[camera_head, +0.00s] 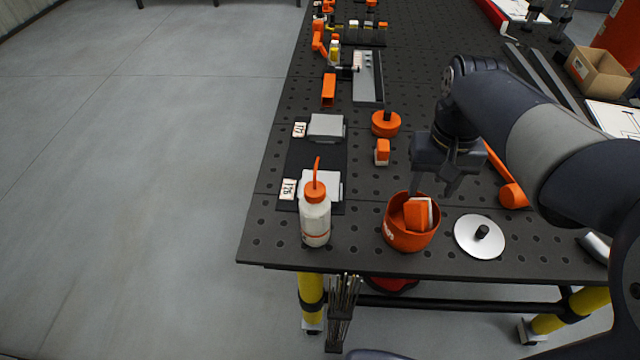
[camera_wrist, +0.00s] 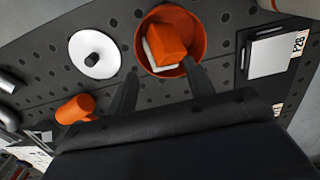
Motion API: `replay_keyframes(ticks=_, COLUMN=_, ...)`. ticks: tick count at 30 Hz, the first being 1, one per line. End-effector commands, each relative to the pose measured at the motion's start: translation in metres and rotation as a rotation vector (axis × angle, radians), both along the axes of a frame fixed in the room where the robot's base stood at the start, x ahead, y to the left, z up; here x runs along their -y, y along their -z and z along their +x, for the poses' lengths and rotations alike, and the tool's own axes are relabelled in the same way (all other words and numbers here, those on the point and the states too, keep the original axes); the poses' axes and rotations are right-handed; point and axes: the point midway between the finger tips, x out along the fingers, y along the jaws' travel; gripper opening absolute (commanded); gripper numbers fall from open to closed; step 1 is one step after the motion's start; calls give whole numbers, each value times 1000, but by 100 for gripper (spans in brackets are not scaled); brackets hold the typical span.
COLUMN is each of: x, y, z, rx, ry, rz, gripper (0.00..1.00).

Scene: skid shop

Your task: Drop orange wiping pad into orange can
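The orange can (camera_head: 398,238) stands open at the near edge of the dark table. It also shows in the wrist view (camera_wrist: 199,40). The orange wiping pad (camera_head: 416,214), with a white layer on one side, sits tilted inside the can's mouth; the wrist view shows it there too (camera_wrist: 168,40). How deep it rests is hard to tell. My gripper (camera_head: 433,189) is above the can's far side, its two fingers apart with nothing between them. In the wrist view the fingers (camera_wrist: 161,70) are spread, apart from the pad.
A round metal lid (camera_head: 479,238) with a black knob lies right of the can. A white bottle (camera_head: 316,222) with an orange spout stands left. Another small orange-and-white block (camera_head: 382,152) and an orange round piece (camera_head: 386,124) lie farther back.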

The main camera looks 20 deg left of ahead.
Motion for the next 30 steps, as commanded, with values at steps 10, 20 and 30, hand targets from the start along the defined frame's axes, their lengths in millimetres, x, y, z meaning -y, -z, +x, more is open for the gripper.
replay_keyframes(ticks=10, x=0, y=0, z=0, rx=0, ry=0, rz=0, gripper=65)
replay_keyframes(ticks=20, x=0, y=-37, z=1, rx=6, ry=0, rz=2, gripper=65)
replay_keyframes(ticks=30, x=0, y=-97, z=0, rx=2, ry=0, rz=1, gripper=65)
